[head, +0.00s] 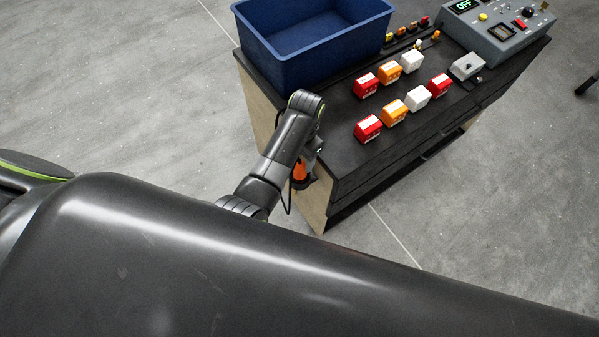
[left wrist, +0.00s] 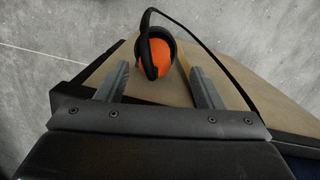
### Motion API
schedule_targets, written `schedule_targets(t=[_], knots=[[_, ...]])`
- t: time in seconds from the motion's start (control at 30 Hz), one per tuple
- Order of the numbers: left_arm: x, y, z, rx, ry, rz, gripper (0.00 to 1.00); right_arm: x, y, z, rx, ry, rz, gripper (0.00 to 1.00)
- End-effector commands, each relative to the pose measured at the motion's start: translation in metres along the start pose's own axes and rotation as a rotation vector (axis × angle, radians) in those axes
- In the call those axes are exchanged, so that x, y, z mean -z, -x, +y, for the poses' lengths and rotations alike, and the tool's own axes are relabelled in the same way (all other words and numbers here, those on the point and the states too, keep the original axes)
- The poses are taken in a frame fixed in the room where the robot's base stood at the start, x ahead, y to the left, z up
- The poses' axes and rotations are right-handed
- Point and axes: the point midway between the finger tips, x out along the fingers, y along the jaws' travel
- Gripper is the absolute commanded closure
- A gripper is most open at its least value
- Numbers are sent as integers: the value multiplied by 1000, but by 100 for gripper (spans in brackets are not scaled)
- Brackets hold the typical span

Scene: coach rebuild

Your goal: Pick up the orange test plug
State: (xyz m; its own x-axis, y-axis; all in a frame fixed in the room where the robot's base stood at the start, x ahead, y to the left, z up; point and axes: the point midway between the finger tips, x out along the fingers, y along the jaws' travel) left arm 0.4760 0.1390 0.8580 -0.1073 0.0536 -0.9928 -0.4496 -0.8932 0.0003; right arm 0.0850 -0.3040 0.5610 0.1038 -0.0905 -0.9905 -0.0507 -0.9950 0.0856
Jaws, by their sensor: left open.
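Two orange blocks with pale labels (head: 390,71) (head: 394,112) stand among red and white ones on the dark bench top in the head view. A small orange piece (head: 436,35) stands near the grey test box. I cannot tell which is the test plug. My left gripper (left wrist: 155,75) is open and empty in the left wrist view. Beyond its fingertips is a round orange thing with a black rim (left wrist: 158,58), against the bench's wooden side. It also shows beside my left wrist in the head view (head: 299,171). My right gripper is not in view.
A blue bin (head: 277,57) stands at the bench's back left corner. The grey test box (head: 500,40) reading OFF and a small grey switch box (head: 467,67) are at the right. A row of small coloured pieces lies behind the blocks. The front bench top (head: 345,155) is clear.

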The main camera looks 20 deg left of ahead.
Motion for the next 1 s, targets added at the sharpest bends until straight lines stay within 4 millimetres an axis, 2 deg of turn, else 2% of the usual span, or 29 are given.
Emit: schedule_targets(t=[0.17,0.5,0.83,1.0], knots=[[0,-10,2,-1,0,-2,39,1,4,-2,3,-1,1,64],[2,-49,6,0,1,-2,39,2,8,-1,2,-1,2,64],[2,-54,6,0,1,0,39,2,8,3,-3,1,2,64],[2,-54,6,0,1,0,61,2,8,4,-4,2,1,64]])
